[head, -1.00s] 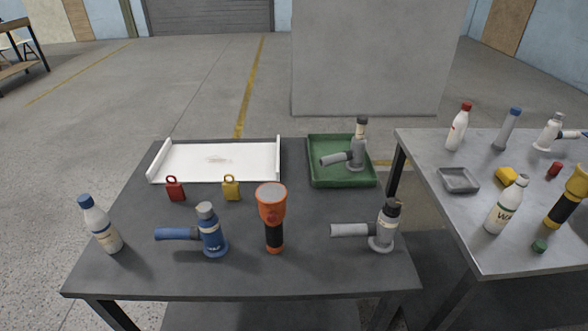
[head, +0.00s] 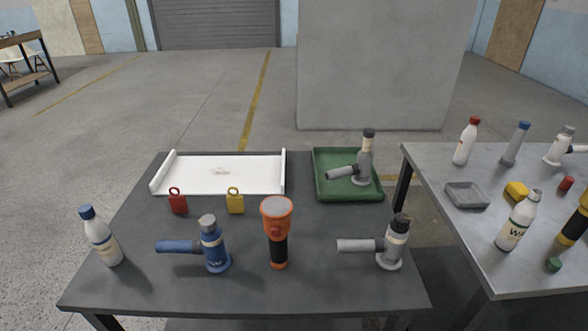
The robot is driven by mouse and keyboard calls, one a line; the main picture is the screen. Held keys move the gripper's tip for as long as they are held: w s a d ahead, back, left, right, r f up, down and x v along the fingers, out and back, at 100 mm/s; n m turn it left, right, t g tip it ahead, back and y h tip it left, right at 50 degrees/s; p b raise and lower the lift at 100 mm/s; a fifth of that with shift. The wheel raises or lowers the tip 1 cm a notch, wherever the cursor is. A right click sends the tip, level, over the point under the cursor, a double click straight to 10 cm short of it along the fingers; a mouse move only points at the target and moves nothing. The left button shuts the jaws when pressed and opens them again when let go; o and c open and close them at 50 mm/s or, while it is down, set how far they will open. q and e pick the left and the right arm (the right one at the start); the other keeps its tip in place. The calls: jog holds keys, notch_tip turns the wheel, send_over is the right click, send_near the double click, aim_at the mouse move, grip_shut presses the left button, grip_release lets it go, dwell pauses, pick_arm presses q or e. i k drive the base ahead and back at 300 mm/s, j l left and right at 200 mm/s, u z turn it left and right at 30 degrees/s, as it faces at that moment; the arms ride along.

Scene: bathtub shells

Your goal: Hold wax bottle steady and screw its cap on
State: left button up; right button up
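A white bottle (head: 517,224) with a label reading "WA" stands upright on the grey table at the right. Its top looks grey and shows no coloured cap. A small dark green cap (head: 553,264) lies on the same table, just in front and to the right of the bottle, apart from it. Neither of my grippers is in view.
The right table (head: 461,228) also holds a grey tray (head: 466,195), a yellow block (head: 516,191), a red cap (head: 566,183) and other bottles. The dark left table (head: 330,293) bears tools, an orange flashlight (head: 277,220) and a green tray (head: 322,188). A gap separates the tables.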

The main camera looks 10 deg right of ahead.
aim_at(524, 213)
jog(key=z, duration=1.85)
